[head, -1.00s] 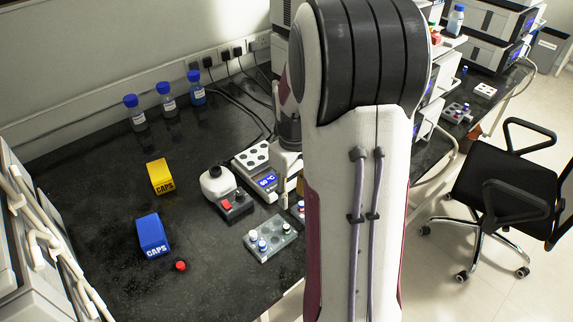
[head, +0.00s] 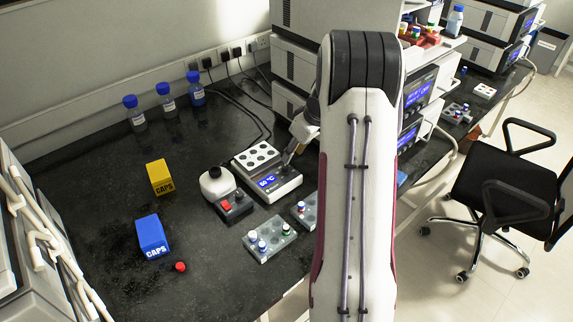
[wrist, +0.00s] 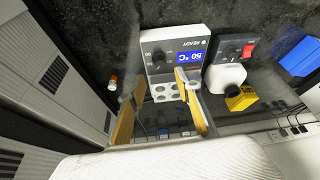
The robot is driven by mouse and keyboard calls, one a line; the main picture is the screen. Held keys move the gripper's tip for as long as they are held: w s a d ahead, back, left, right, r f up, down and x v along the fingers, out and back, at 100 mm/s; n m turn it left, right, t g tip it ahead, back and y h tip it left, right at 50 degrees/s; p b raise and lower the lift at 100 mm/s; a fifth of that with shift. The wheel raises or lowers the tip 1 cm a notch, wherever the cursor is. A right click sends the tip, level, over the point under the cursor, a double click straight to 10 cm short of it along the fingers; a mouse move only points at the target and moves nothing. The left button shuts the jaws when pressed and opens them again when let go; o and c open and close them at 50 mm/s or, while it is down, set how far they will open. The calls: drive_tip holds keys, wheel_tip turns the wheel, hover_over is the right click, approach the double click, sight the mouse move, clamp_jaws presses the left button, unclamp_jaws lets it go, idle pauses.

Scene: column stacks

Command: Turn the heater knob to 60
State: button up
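The heater (head: 283,186) is a white block with a plate of round wells at its back and a blue display on its front panel. In the wrist view the heater (wrist: 197,43) appears upside down, and its display (wrist: 198,57) seems to read 50 °C. The dark round heater knob (wrist: 158,56) sits beside the display, clear of the fingers. My gripper (wrist: 158,87) is open and empty, its two tan fingers spread above the heater. In the head view my gripper (head: 288,158) is near the heater's right side, partly hidden by my arm.
A vortex mixer (head: 222,192) with a red switch stands left of the heater. Vial racks (head: 268,240) are in front. A yellow caps box (head: 160,177), a blue caps box (head: 151,235) and a red cap (head: 181,267) lie left. Stacked instruments (head: 300,60) rise behind.

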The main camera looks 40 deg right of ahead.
sight(285, 166)
drive_tip(key=shift+f, duration=0.1)
idle(0.5)
drive_tip(key=shift+x, duration=3.85)
clamp_jaws()
